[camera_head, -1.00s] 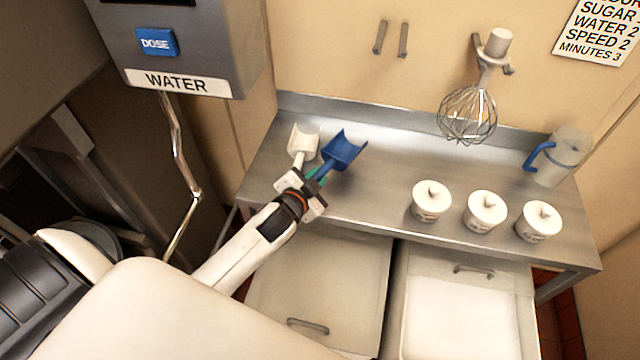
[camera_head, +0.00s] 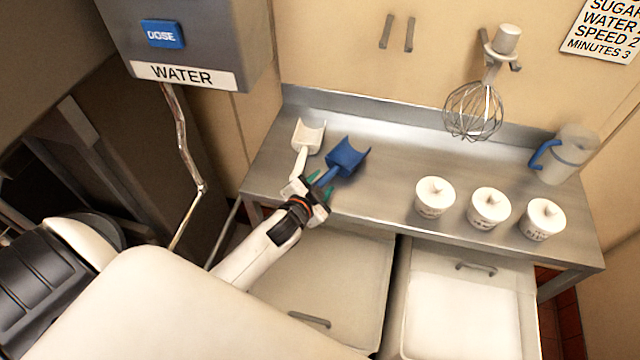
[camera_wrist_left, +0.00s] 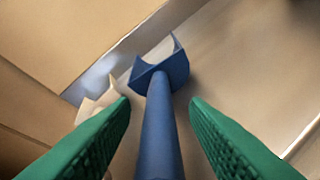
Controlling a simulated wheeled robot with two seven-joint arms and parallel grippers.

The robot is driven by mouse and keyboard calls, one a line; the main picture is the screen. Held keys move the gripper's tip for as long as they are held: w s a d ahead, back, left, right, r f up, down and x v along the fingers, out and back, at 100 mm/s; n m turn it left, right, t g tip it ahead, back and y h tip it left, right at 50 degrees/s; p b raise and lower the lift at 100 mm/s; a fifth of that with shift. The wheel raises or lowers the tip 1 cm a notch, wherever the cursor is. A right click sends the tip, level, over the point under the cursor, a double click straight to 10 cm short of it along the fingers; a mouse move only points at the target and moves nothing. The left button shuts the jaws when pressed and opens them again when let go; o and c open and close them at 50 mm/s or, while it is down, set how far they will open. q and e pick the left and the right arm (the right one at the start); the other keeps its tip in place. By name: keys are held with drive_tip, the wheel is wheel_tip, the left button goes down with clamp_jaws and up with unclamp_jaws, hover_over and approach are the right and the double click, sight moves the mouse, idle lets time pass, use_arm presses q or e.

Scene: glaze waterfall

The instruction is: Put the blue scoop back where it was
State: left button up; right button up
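The blue scoop (camera_head: 347,157) lies on the steel table, its bowl pointing away from me and its handle toward my left gripper. My left gripper (camera_head: 320,183) is at the handle, with its green fingers apart. In the left wrist view the blue handle (camera_wrist_left: 160,135) runs between the two green fingers, with a visible gap on each side. The scoop's far end of the handle is hidden by the gripper in the head view. My right gripper is not in view.
A white scoop (camera_head: 308,136) lies just left of the blue one. Several white lidded pots, including one nearby (camera_head: 434,198), stand to the right. A whisk (camera_head: 473,110) hangs on the wall, and a jug (camera_head: 565,155) stands at the far right. Bins (camera_head: 335,285) are below the table's front edge.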

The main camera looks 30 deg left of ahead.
use_arm(q)
drive_tip(key=shift+s+r, duration=0.1)
drive_tip(key=shift+r, duration=0.1)
drive_tip(key=b+v, duration=0.1)
drive_tip(key=v, duration=1)
drive_tip(key=shift+s+r+b, duration=0.2)
drive_tip(key=shift+s+b, duration=0.2)
